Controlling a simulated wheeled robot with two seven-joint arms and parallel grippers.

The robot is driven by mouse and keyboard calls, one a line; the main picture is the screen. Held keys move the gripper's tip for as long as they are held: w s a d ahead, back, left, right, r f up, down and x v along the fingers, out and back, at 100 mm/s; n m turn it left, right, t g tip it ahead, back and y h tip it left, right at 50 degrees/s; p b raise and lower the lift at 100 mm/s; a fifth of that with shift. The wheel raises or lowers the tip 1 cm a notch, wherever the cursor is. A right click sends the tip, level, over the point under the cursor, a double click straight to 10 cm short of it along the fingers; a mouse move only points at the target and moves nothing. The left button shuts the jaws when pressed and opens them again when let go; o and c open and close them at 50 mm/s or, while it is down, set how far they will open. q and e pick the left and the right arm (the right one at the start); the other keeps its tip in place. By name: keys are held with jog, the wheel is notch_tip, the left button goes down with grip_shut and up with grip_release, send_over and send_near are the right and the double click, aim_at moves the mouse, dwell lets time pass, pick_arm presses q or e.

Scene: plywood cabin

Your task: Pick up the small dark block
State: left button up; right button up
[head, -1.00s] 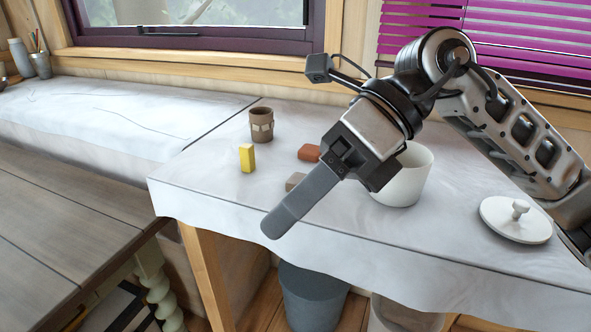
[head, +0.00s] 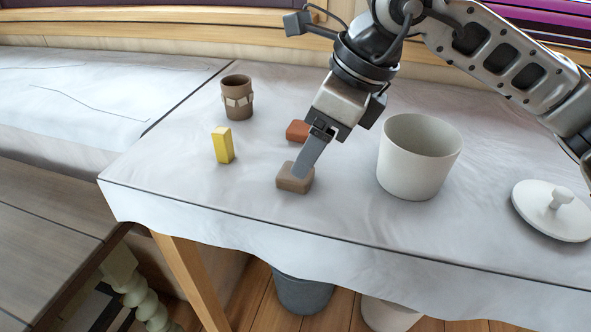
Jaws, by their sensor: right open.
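The small dark block (head: 291,180), greyish brown, lies flat on the white-clothed table near its front edge. My right gripper (head: 305,172) reaches down from the upper right, its fingertips at the block's upper right side. It is open; only one finger shows clearly, and I cannot tell whether it touches the block. The finger hides part of the block's top. A reddish-orange block (head: 297,131) lies just behind, and a yellow block (head: 223,145) stands upright to the left. My left gripper is not in view.
A brown cup (head: 237,98) stands behind the yellow block. A white pot (head: 418,158) stands right of my gripper, with a white lid (head: 552,212) farther right. The table (head: 180,180) is clear at its front left. A wooden bench (head: 45,215) is at the left.

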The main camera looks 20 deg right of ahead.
jog(key=shift+w+x, duration=0.1)
jog(key=shift+x, duration=1.3)
jog(key=shift+w+x, duration=0.15)
jog(key=shift+x, duration=1.25)
jog(key=shift+c, duration=0.3)
jog(key=shift+r, duration=0.1)
jog(key=c, duration=1.1)
